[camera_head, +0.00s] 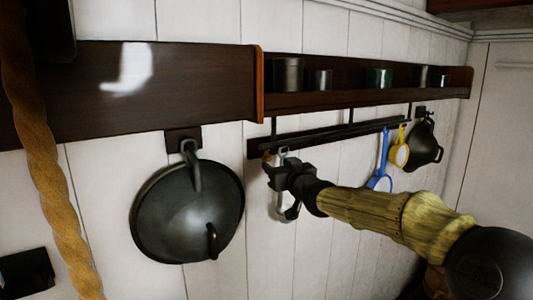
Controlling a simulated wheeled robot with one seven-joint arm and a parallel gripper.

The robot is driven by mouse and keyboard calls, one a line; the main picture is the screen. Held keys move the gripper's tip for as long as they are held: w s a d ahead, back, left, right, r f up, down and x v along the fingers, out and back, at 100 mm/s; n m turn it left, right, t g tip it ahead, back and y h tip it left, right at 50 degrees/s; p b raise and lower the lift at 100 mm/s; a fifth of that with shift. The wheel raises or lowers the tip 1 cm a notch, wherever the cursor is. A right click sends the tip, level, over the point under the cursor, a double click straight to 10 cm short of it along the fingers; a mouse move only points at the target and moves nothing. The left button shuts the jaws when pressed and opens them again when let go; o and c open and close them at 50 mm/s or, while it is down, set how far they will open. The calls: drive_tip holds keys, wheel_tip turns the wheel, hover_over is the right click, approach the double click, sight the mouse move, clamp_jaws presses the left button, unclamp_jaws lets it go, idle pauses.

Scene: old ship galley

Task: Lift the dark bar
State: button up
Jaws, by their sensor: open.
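The dark bar (352,129) is a long thin rail under the wall shelf, running along a dark wooden backing strip. My gripper (275,160) is in front of the left end of this rail, with its fingers toward the wall. The jaws are open. I cannot tell whether they touch the rail or stand apart from it. A small brownish piece shows by the fingertips, and a grey metal piece hangs just below; the gripper partly hides both.
A dark pan (188,215) hangs on the wall at the left. A blue utensil (383,165), a yellow ladle (400,152) and a black pan (424,145) hang at the right. The shelf (340,99) holds several cups. A thick rope (45,165) hangs at far left.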

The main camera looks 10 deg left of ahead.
sight(269, 158)
drive_tip(key=p+x, duration=0.4)
drive_tip(key=x, duration=0.3)
drive_tip(key=shift+w+a+r, duration=0.15)
drive_tip(key=shift+r, duration=0.05)
drive_tip(key=shift+w+a+f+p, duration=0.2)
drive_tip(key=shift+w+a+p, duration=0.1)
drive_tip(key=shift+w, duration=0.1)
clamp_jaws()
